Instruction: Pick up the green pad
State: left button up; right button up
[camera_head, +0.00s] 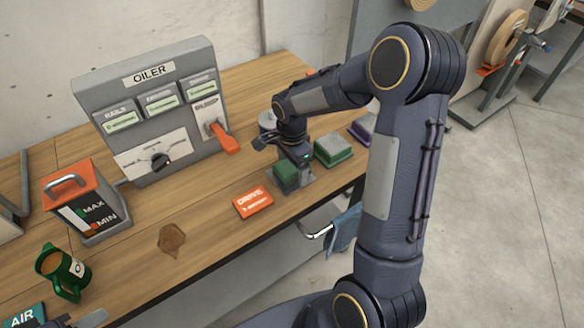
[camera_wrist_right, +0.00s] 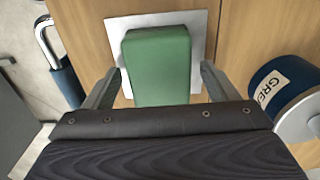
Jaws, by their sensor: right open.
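The green pad (camera_head: 284,179) is a dark green block on a pale plate near the front edge of the wooden bench. It shows from above in the right wrist view (camera_wrist_right: 158,62). My right gripper (camera_head: 297,158) is directly over the pad in the head view, its arm coming from the right. In the wrist view the right gripper (camera_wrist_right: 158,86) is open, with one finger on each side of the pad's near end. I cannot tell whether the fingers touch it. A dark part with a grey tip (camera_head: 88,319) at the bottom left edge looks like my left gripper, mostly cut off.
A grey-green pad (camera_head: 333,147) and a purple pad (camera_head: 361,131) lie to the right. A blue grease can (camera_wrist_right: 285,80) stands close by. The oiler panel (camera_head: 150,105), an orange DRIVE card (camera_head: 253,202) and a green mug (camera_head: 66,277) are leftward. A blue cloth (camera_head: 342,232) hangs at the front edge.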

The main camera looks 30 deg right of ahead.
jog(key=shift+c, duration=0.3)
jog(key=c, duration=1)
jog(key=shift+r, duration=0.45)
notch_tip(320, 180, up, 2)
jog(key=shift+r, duration=0.25)
jog(key=s+a+r+b, duration=0.2)
jog(key=s+a+r, duration=0.4)
jog(key=s+r, duration=0.3)
jog(key=s, duration=0.3)
jog(key=shift+s+r, duration=0.35)
